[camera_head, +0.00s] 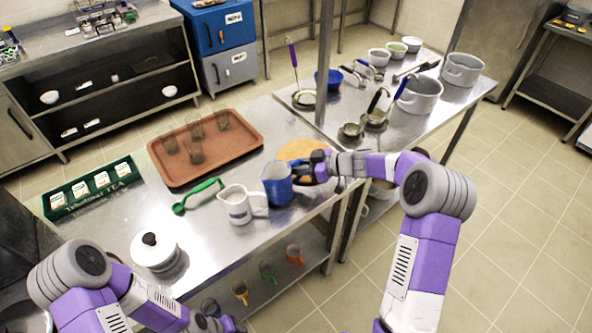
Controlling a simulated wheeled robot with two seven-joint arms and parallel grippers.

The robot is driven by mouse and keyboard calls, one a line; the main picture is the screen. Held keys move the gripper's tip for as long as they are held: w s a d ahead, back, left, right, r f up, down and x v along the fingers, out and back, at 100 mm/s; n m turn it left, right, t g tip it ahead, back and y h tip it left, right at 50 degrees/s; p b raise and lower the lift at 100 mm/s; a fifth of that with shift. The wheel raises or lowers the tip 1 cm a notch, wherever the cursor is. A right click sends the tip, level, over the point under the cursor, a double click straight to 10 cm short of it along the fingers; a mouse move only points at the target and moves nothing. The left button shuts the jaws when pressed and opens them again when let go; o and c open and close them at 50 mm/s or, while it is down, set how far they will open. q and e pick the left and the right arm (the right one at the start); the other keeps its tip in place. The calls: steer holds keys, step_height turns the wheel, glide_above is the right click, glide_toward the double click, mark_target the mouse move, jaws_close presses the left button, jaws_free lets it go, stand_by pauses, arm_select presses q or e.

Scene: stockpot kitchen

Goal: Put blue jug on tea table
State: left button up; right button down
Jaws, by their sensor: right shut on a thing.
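The blue jug (278,184) is upright at the right part of the near metal table (222,283), which holds tea boxes and a brown tray. My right gripper (308,167) reaches in from the right and is shut on the jug's handle side. The fingers partly hide the handle. I cannot tell whether the jug's base touches the tabletop. My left gripper (208,323) is low at the bottom edge, partly cut off, and its jaws are unclear.
A white jug (238,204) stands just left of the blue jug, beside a green ladle (198,196). The brown tray (240,118) holds glasses. A green tea box (92,188), a white lidded pot (155,252) and an orange round board (300,149) are also there. Pots crowd the far table (345,110).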

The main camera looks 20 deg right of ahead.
steer(key=shift+f, duration=0.65)
steer(key=shift+f, duration=0.1)
steer(key=c, duration=1)
jaws_free()
steer(key=shift+c, duration=0.2)
steer(key=v, duration=1.2)
steer(key=shift+p, duration=0.3)
